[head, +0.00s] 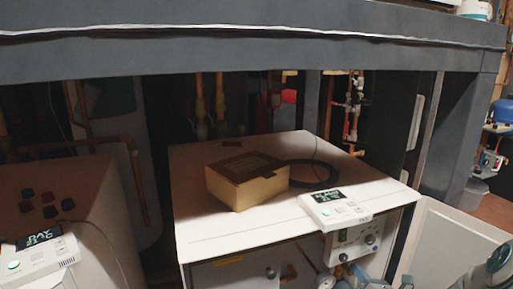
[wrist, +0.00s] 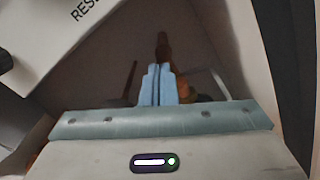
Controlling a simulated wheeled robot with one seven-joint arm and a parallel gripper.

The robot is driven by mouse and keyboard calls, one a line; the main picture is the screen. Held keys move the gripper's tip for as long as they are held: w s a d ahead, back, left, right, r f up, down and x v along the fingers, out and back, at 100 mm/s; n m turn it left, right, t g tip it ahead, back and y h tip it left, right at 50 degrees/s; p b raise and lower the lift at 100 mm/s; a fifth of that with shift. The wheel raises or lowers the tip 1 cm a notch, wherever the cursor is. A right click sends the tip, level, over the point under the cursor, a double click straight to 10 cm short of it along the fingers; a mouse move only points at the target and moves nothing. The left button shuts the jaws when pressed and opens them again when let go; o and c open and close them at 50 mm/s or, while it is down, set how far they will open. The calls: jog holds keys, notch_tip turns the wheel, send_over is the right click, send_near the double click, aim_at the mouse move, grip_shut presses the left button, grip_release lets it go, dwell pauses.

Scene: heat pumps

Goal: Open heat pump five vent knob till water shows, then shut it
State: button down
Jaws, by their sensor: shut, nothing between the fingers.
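The white heat pump unit (head: 200,165) stands in the middle of the head view, with its front partly open to pipework and a control panel with round knobs (head: 370,239). I cannot read a number five on it. In the wrist view, my gripper (wrist: 158,70) has its two blue fingers shut together, with nothing held. I cannot tell whether that part is the vent knob. No water shows.
A cardboard box (head: 240,192) and a display controller (head: 335,208) sit on the unit's top. A second unit (head: 85,190) stands left. A grey beam (head: 250,52) crosses above. In the wrist view, a white panel lettered "RES" (wrist: 70,25) is close at upper left.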

jog(key=shift+f, duration=0.25)
dwell(0.4)
jog(key=shift+d+f+p, duration=0.3)
jog(key=shift+d+p, duration=0.15)
jog(key=shift+p, duration=0.9)
jog(key=shift+w+r, duration=0.1)
jog(key=p+v, duration=0.2)
jog(key=v, duration=0.4)
jog(key=shift+d+r, duration=0.2)
jog(key=shift+r, duration=0.05)
